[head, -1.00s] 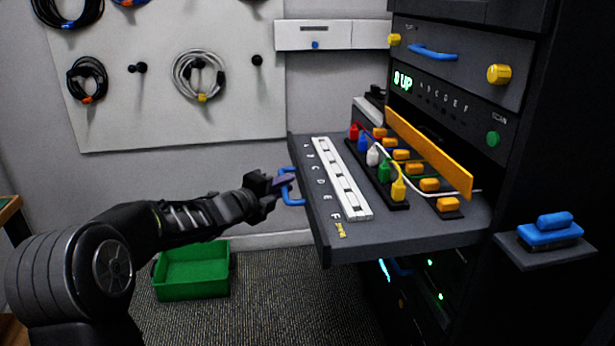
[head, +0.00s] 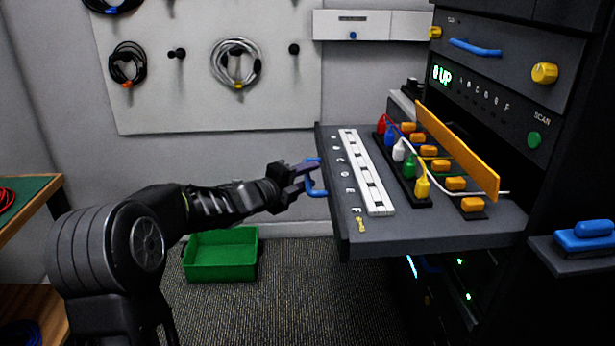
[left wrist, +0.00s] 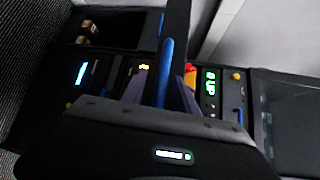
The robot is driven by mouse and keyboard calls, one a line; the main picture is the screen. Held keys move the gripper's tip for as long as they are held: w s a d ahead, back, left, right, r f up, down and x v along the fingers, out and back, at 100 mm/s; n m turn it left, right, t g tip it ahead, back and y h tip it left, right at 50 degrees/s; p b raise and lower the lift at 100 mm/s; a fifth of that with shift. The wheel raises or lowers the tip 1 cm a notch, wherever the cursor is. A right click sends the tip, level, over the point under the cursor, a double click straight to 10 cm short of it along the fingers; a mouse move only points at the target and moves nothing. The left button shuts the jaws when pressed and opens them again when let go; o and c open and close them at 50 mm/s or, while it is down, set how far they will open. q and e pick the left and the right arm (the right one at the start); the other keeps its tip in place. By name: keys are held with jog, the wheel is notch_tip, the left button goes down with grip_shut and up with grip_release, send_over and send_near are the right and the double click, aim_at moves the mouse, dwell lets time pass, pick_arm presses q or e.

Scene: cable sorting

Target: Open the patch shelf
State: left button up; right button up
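The patch shelf (head: 440,232) is a dark grey drawer pulled well out of the rack in the head view. It carries a white slotted strip marked with letters (head: 366,172), coloured plugs (head: 398,150) and orange blocks (head: 441,165). Its blue handle (head: 322,190) is on the left front edge. My left gripper (head: 302,178) is at this handle with its fingers apart. In the left wrist view the blue handle (left wrist: 166,72) runs between the spread purple fingers (left wrist: 160,92); contact cannot be made out. My right gripper is out of view.
An orange bar (head: 455,150) slants above the shelf. The rack (head: 490,90) has a lit "UP" display and a green SCAN button (head: 533,139). A green bin (head: 221,265) stands on the floor below my left arm. A table (head: 30,205) is at the left edge.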

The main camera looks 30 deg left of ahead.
pick_arm(q)
jog(key=shift+r, duration=0.1)
jog(key=p+v, duration=0.1)
jog(key=v, duration=0.6)
jog(key=shift+s, duration=0.4)
jog(key=shift+a, duration=0.1)
